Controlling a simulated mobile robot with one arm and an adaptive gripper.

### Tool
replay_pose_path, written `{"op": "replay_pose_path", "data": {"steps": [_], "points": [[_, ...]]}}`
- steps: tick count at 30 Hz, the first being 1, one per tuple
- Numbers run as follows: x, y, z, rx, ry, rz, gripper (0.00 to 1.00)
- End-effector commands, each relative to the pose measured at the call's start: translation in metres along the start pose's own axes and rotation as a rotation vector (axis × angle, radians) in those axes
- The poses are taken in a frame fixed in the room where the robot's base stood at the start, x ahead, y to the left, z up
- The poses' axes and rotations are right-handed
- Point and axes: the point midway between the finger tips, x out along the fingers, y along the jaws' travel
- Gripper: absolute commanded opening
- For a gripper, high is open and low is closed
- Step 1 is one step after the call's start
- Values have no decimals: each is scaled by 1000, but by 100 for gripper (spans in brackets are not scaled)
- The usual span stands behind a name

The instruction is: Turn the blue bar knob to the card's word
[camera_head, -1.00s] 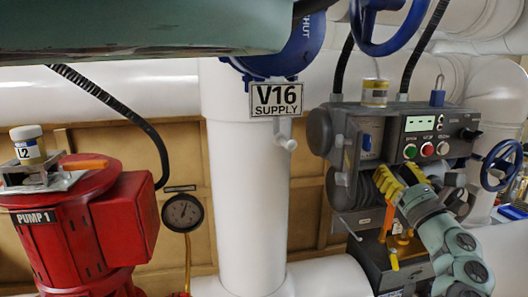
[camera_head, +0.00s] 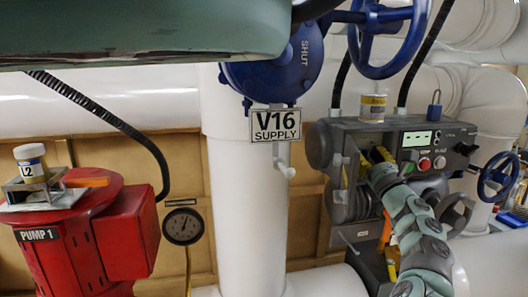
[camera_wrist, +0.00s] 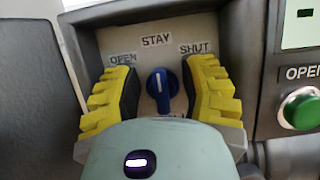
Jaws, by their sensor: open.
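The blue bar knob (camera_wrist: 162,86) is in the middle of the wrist view on a grey plate. Its bar is nearly upright, with its white line pointing up towards the word STAY (camera_wrist: 157,40). OPEN (camera_wrist: 123,59) is at upper left and SHUT (camera_wrist: 196,47) at upper right. A lower word is mostly hidden behind my gripper. My gripper (camera_wrist: 162,96) is open, one yellow finger on each side of the knob, with gaps to it. In the head view, my gripper (camera_head: 373,160) is at the control box and hides the knob. I cannot make out a separate card.
A green button (camera_wrist: 302,108) is right of the plate. A blue valve (camera_head: 275,78) reads SHUT above a V16 SUPPLY sign (camera_head: 276,125). A red pump (camera_head: 75,235) is at left.

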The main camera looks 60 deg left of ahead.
Motion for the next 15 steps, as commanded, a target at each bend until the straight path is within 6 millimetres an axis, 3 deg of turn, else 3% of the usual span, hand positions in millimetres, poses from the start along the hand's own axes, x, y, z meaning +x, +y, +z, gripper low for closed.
{"op": "replay_pose_path", "data": {"steps": [9, 10, 15], "points": [[2, 2, 0, 2, 0, 2, 42], [2, 2, 0, 2, 0, 2, 45], [2, 1, 0, 1, 0, 1, 28]]}}
